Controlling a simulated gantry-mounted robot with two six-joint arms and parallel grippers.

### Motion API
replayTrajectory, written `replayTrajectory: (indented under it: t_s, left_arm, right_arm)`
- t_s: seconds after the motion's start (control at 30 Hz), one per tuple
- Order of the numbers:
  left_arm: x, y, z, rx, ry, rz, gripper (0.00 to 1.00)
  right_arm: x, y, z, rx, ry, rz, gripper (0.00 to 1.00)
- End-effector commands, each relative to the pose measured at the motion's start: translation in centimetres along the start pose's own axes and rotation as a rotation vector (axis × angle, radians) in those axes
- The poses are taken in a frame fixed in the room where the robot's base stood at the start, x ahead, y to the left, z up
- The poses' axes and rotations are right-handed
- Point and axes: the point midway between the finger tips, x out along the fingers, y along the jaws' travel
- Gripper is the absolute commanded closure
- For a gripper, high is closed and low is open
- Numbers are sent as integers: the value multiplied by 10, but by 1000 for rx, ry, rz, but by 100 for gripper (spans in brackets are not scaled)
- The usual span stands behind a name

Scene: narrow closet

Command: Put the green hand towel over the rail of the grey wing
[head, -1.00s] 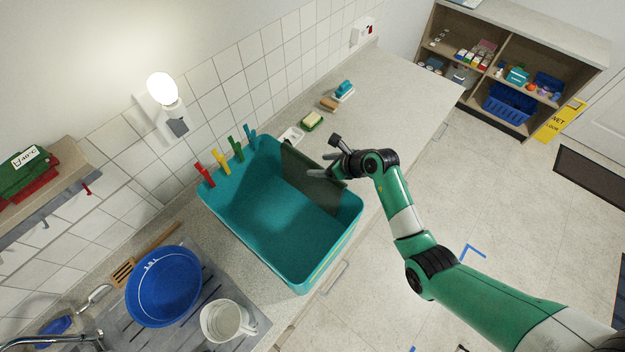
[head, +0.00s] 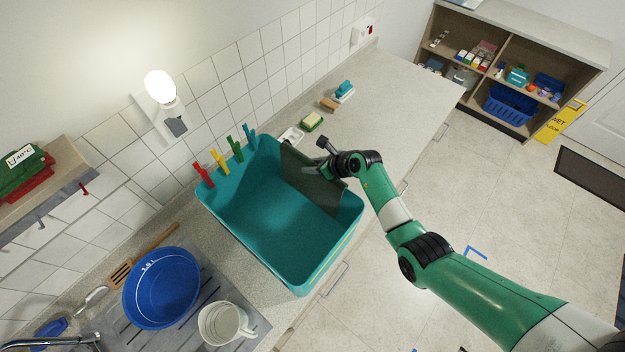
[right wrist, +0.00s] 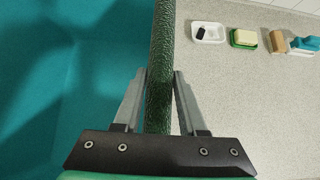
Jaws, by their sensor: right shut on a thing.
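The dark green towel (head: 325,196) hangs as a flat sheet along the right-hand end of the teal tub (head: 232,238), its lower part inside the tub. In the right wrist view the towel (right wrist: 161,45) is a narrow textured green strip running up between the fingers. My right gripper (head: 313,170) is at the towel's upper edge; in the right wrist view it (right wrist: 160,95) is shut on that edge. I cannot make out a grey wing or its rail in these frames. My left gripper is not in view.
Coloured pegs (head: 221,161) stand on the tub's back rim. A soap dish (head: 292,136), a sponge (head: 312,122) and brushes (head: 344,91) lie along the wall. A blue bowl (head: 161,288) and white jug (head: 222,323) stand front left. The counter right of the tub (head: 410,100) is clear.

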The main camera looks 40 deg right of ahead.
Motion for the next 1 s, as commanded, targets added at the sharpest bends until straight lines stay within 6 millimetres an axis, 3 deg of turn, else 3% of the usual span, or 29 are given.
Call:
replayTrajectory:
  t_s: [0.03,0.1,1.0]
  left_arm:
    - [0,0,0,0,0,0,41]
    - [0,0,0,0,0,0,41]
    - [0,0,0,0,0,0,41]
  right_arm:
    - [0,0,0,0,0,0,87]
    - [0,0,0,0,0,0,100]
    - [0,0,0,0,0,0,100]
